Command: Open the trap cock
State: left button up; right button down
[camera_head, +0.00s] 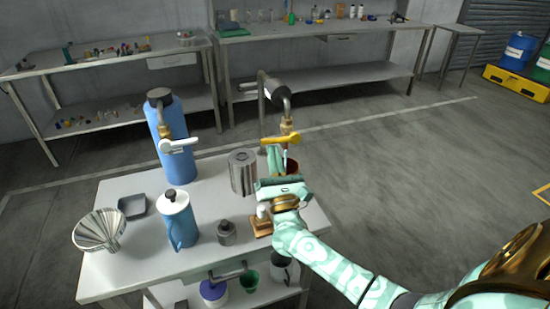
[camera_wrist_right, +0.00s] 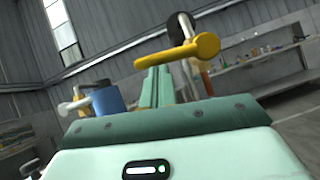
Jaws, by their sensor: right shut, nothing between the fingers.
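A cock with a yellow lever (camera_head: 278,141) hangs at the end of a grey bent pipe (camera_head: 274,84) over the table's back right. Its lever lies roughly level; in the wrist view the yellow lever (camera_wrist_right: 178,52) crosses just above and beyond my fingertips. A second cock with a white lever (camera_head: 178,145) sits on a blue cylinder (camera_head: 172,125); the white lever also shows in the wrist view (camera_wrist_right: 74,104). I cannot tell from labels which is the trap cock. My right gripper (camera_head: 275,157) is shut and empty, pointing up just below the yellow lever; contact is unclear. My left gripper is out of view.
The white table (camera_head: 150,262) carries a funnel (camera_head: 98,231), a grey tray (camera_head: 132,206), a blue jug (camera_head: 178,222), a metal canister (camera_head: 243,172) and a small dark bottle (camera_head: 227,233). A reddish vessel (camera_head: 292,167) stands partly hidden behind my gripper. Open floor lies right.

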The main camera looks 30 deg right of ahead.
aim_at(275, 139)
notch_tip(275, 139, up, 5)
jog(key=m+g+h, duration=0.2)
jog(key=m, duration=0.2)
jog(key=m+g+h, duration=0.2)
jog(key=m, duration=0.3)
jog(key=m+g+h+p, duration=0.1)
jog(key=m+g+h, duration=0.1)
jog(key=m+g, duration=0.1)
jog(key=shift+d+r+m, duration=0.1)
jog(key=shift+r+m, duration=0.05)
jog(key=shift+m, duration=0.75)
jog(key=shift+s+d+r+m+g+y, duration=0.2)
jog(key=shift+d+r+m+g, duration=0.4)
jog(key=shift+m, duration=0.65)
jog(key=shift+s+d+r+m+g+y, duration=0.1)
jog(key=shift+d+r+m+g+y, duration=0.15)
jog(key=shift+d+r+m+g, duration=0.7)
jog(key=shift+s+d+r+m+g+y, duration=0.1)
jog(key=shift+m+g+y, duration=0.25)
jog(key=shift+m, duration=1.25)
